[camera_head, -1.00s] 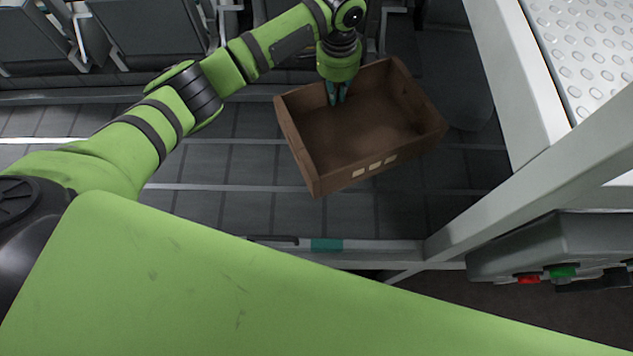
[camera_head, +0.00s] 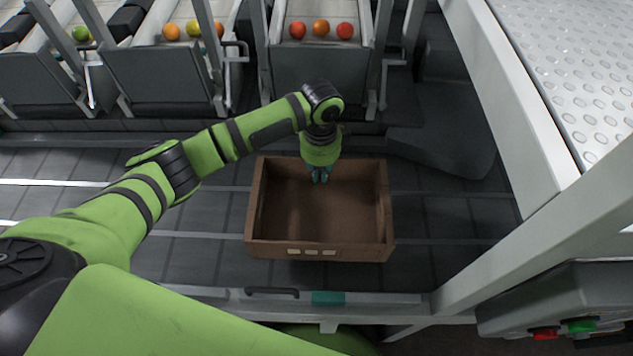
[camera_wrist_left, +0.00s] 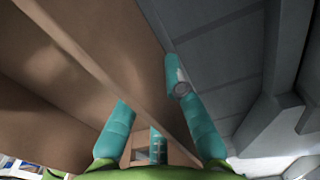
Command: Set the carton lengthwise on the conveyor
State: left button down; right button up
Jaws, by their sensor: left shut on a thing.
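The carton (camera_head: 382,225) is an open, empty brown box with three pale labels on its near side. It lies over the dark slatted conveyor (camera_head: 200,215) in the head view, its longer sides running left to right along the belt. My left gripper (camera_head: 320,174) is shut on the carton's far wall. In the left wrist view, the teal fingers of the left gripper (camera_wrist_left: 148,90) straddle the rim of the carton (camera_wrist_left: 85,70). I cannot tell whether the carton's underside touches the belt. My right gripper is out of view.
A white frame with a dimpled metal surface (camera_head: 585,60) rises at the right. A control box (camera_head: 560,295) with red and green buttons is at lower right. Belt is bare left and right of the carton.

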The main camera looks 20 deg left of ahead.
aim_at(317, 184)
pick_arm(q)
jog(key=shift+s+a+f, duration=0.25)
jog(key=shift+s+f, duration=0.1)
jog(key=shift+s, duration=0.05)
notch_tip(317, 184, down, 3)
jog(key=shift+f+b, duration=0.2)
jog(key=shift+b, duration=0.15)
jog(key=shift+f, duration=0.4)
jog(key=c, duration=1.3)
grip_release()
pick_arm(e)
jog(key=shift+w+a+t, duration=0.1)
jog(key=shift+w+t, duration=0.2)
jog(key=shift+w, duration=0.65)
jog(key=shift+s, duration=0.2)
